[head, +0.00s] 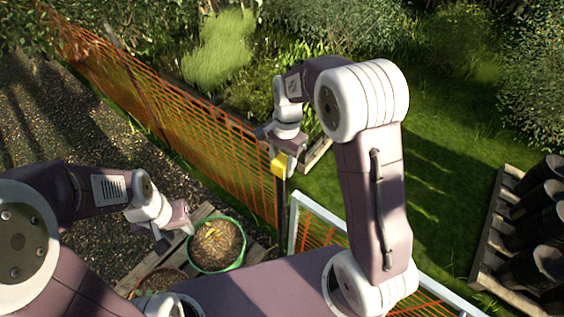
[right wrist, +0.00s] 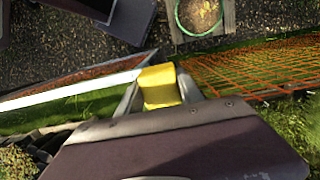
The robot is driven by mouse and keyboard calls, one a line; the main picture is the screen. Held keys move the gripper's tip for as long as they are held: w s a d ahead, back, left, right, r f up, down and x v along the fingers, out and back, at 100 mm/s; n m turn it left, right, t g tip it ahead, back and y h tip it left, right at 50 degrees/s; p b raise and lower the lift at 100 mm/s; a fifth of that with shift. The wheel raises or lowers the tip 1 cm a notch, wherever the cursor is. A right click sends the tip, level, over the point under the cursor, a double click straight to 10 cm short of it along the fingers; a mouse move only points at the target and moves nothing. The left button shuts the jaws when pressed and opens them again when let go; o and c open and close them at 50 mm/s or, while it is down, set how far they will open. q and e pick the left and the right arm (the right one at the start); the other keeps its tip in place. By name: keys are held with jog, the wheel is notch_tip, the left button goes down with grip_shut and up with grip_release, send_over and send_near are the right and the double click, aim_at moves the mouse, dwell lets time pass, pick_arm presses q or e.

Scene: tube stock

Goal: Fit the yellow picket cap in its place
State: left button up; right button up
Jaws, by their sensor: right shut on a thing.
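The yellow picket cap (head: 279,165) is a small block in my right gripper (head: 283,152), which is shut on it. In the right wrist view the cap (right wrist: 160,87) sits between the two fingers (right wrist: 160,95). In the head view a dark post (head: 282,205) at the end of the orange fence stands directly below the cap. I cannot tell whether the cap touches the post top or is apart from it. My left gripper (head: 173,230) is open and empty, low at the left near a green-rimmed pot.
The orange mesh fence (head: 175,115) runs back to the upper left. A white-framed panel (head: 320,210) stands right of the post. The green-rimmed pot (head: 243,238) stands on wooden slats. Grass beyond is open.

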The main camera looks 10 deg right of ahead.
jog(key=o, duration=1.4)
jog(key=r, duration=0.3)
jog(key=r+b, duration=0.1)
jog(key=r, duration=0.2)
jog(key=d+r, duration=0.1)
jog(key=r, duration=0.2)
jog(key=shift+w+b, duration=0.3)
jog(key=shift+b, duration=0.1)
